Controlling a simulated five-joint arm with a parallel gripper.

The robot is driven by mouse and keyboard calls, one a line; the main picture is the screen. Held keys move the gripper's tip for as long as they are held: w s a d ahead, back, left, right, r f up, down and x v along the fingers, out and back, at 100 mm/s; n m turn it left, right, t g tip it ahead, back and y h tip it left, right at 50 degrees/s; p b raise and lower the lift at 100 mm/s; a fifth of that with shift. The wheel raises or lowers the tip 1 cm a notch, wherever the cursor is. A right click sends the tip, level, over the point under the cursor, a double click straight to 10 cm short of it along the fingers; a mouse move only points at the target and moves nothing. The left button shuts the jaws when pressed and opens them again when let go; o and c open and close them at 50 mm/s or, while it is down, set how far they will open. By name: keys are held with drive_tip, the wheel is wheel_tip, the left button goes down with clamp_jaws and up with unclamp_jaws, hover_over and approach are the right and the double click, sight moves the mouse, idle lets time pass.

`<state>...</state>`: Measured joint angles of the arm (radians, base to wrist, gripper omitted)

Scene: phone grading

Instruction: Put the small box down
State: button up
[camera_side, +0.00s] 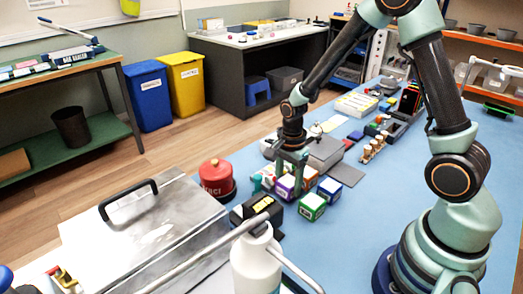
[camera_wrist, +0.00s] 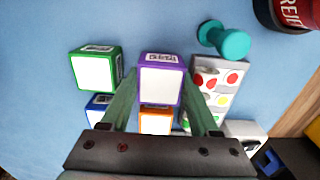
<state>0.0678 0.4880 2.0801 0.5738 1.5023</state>
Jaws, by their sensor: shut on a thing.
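My gripper (camera_wrist: 160,82) is shut on a small purple-edged box (camera_wrist: 160,76) with a pale face, held between its two fingers. The purple box also shows in the side view (camera_side: 285,187), below my gripper (camera_side: 291,166). A green box (camera_wrist: 97,70) lies just left of it in the wrist view. An orange box (camera_wrist: 155,121) and a blue box (camera_wrist: 97,108) are partly hidden behind my gripper. In the side view the green box (camera_side: 312,207), blue box (camera_side: 330,189) and orange box (camera_side: 309,178) stand close by. Whether the purple box touches the mat is unclear.
A teal spool-shaped thing (camera_wrist: 225,39) and a grey panel with coloured dots (camera_wrist: 218,75) lie right of the purple box. A red canister (camera_side: 216,177) and a dark block (camera_side: 257,210) stand near the boxes. The blue mat (camera_side: 365,215) is clear to the right.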

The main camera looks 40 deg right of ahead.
drive_tip(key=shift+f, duration=0.7)
drive_tip(key=shift+f, duration=0.1)
drive_tip(key=o, duration=1.1)
